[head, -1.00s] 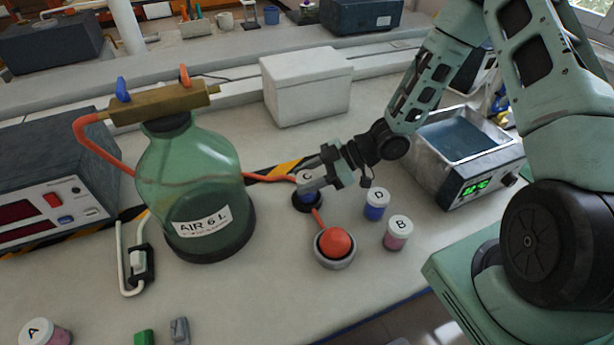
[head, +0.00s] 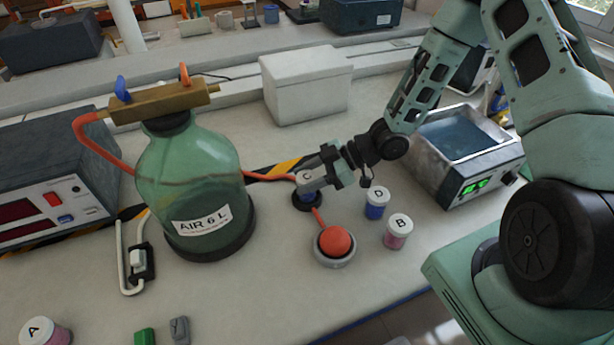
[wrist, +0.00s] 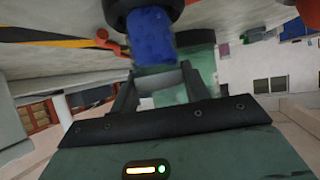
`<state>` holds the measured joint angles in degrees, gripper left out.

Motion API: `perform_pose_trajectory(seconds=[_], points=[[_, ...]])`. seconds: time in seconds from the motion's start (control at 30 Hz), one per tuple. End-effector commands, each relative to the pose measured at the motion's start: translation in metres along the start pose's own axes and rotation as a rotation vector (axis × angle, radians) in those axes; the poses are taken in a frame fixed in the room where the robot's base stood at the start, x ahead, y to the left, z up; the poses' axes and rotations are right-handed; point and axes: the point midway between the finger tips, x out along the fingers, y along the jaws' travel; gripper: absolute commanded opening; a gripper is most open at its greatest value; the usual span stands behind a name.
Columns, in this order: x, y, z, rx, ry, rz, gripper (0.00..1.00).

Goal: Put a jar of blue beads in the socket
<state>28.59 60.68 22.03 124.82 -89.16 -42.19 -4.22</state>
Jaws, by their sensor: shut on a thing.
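The jar of blue beads with a white lid marked C (head: 307,193) stands in or at the round black socket (head: 308,206), to the right of the green bottle. My gripper (head: 311,180) is shut on this jar near its lid. In the wrist view the blue jar (wrist: 150,38) sits between the fingertips (wrist: 157,78), its far end at the black ring (wrist: 170,8). Whether its base is fully seated is hidden. A second jar of blue beads, D (head: 376,206), and a jar of pink beads, B (head: 397,234), stand to the right. Jar A (head: 45,333) is at the front left.
The large green bottle (head: 190,190) marked AIR 6 L stands left of the socket. A red ball in a grey cup (head: 334,246) is just in front of it. A water bath (head: 460,150) stands right, a white box (head: 305,88) behind.

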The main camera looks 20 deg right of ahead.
Motion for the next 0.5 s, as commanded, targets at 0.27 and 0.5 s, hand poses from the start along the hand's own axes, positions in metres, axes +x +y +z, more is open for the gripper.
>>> perform_pose_trajectory(seconds=[0.27,0.5], points=[[0.0019,0.0,0.003,0.0,0.001,0.0,0.21],[0.0024,0.0001,0.0039,0.0,0.001,0.0,0.71]])
